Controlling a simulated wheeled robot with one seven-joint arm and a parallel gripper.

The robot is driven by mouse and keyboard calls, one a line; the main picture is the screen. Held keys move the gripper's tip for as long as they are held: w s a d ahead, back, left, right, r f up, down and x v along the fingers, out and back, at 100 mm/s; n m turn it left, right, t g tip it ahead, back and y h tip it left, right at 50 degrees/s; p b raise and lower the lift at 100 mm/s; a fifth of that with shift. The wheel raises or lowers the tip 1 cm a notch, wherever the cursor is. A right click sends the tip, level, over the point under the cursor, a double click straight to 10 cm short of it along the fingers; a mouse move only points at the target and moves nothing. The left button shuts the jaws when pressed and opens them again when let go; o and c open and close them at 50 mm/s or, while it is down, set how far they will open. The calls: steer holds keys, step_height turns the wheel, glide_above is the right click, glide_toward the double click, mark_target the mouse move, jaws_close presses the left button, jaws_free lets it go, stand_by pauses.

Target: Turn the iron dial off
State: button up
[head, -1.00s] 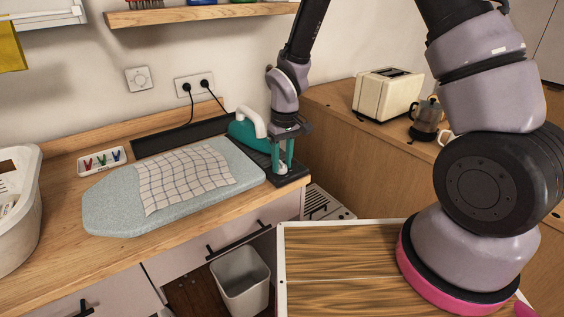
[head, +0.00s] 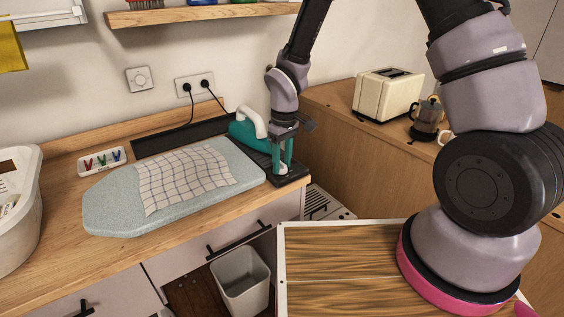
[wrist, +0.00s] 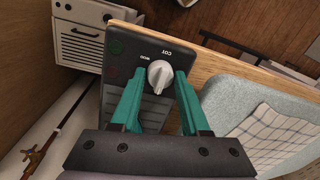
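The white iron dial (wrist: 160,74) sits on a dark panel (wrist: 120,46) at the right end of the ironing surface. Printed labels beside it, upside down in the wrist view, seem to read "COT" and "WOO". In the head view the dial (head: 283,168) shows low between my fingers. My gripper also shows in the head view (head: 282,163). The teal iron (head: 243,128) with a white handle stands just left of it.
A pale ironing pad (head: 110,205) with a checked cloth (head: 185,178) lies to the left. A tray of pegs (head: 102,160) and a white basket (head: 20,215) are further left.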

steer(key=shift+o, duration=1.2)
step_height(320, 180, up, 11)
steer(key=shift+w+d, duration=0.25)
steer(key=shift+f, duration=0.1)
steer(key=s+d+r+m+t, duration=0.2)
steer(key=d+r+m+t, duration=0.3)
steer(key=d+r, duration=1)
steer(key=s+d+r+m+t+y, duration=0.1)
steer(key=s+d+r+m+t, duration=0.1)
steer(key=s+d+r+m, duration=0.5)
steer(key=shift+s+d+r+m+t, duration=0.4)
steer(key=shift+s+r+m, duration=0.3)
steer(key=shift+s+r, duration=1.35)
